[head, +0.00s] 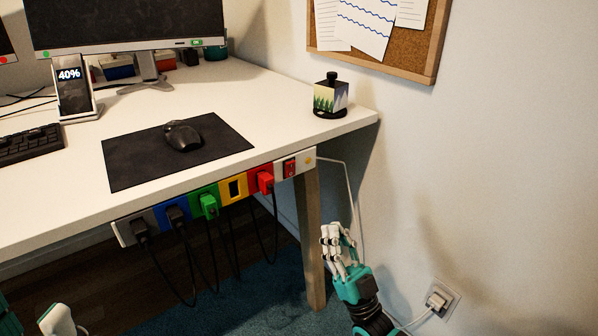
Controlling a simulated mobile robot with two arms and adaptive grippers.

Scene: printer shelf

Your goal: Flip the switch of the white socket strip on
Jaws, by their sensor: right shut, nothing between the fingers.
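The white socket strip (122,232) is fixed along the front edge of the desk, with black, blue, green, yellow and red sections. A red switch (290,167) sits in its white right end, beside a small round yellowish spot; which way the switch is set is too small to tell. My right gripper (335,238) is shut and empty, in front of the wall, below and right of the switch and apart from it. Part of my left gripper (60,319) shows at the bottom left corner; its fingertips are not clear enough to judge.
Plugs with hanging cables fill several sockets; the yellow socket (235,188) looks empty. A white cord runs down to a wall outlet (437,299). A mouse (182,136) lies on a black mat (125,165).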

